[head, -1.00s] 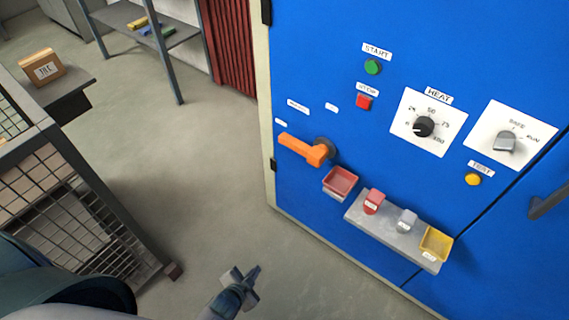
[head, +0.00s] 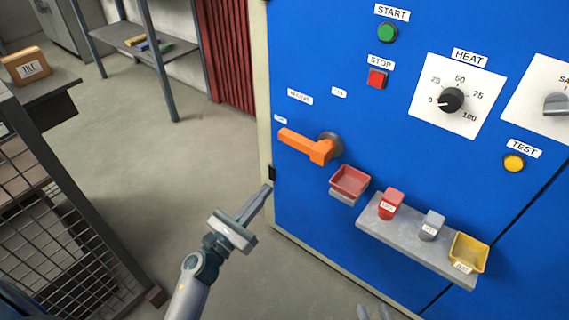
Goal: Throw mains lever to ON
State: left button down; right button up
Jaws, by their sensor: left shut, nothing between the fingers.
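The orange mains lever (head: 308,146) sits on the blue cabinet front, its handle pointing left from a dark round pivot (head: 331,146). A small label (head: 280,119), too small to read, is above the handle's tip. Another small label (head: 339,92), seemingly ON, is above the pivot. My left gripper (head: 262,197) is shut and empty, below and left of the lever and apart from it, fingers pointing up and right.
Below the lever are a red tray (head: 349,181) and a grey ledge (head: 404,244) with a red block, a grey block and a yellow tray. START, STOP, HEAT and TEST controls are to the right. A mesh cage (head: 60,225) stands left. The floor between is clear.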

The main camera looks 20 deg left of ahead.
aim_at(304, 144)
pick_arm(q)
jog(key=shift+w, duration=0.1)
dwell(0.3)
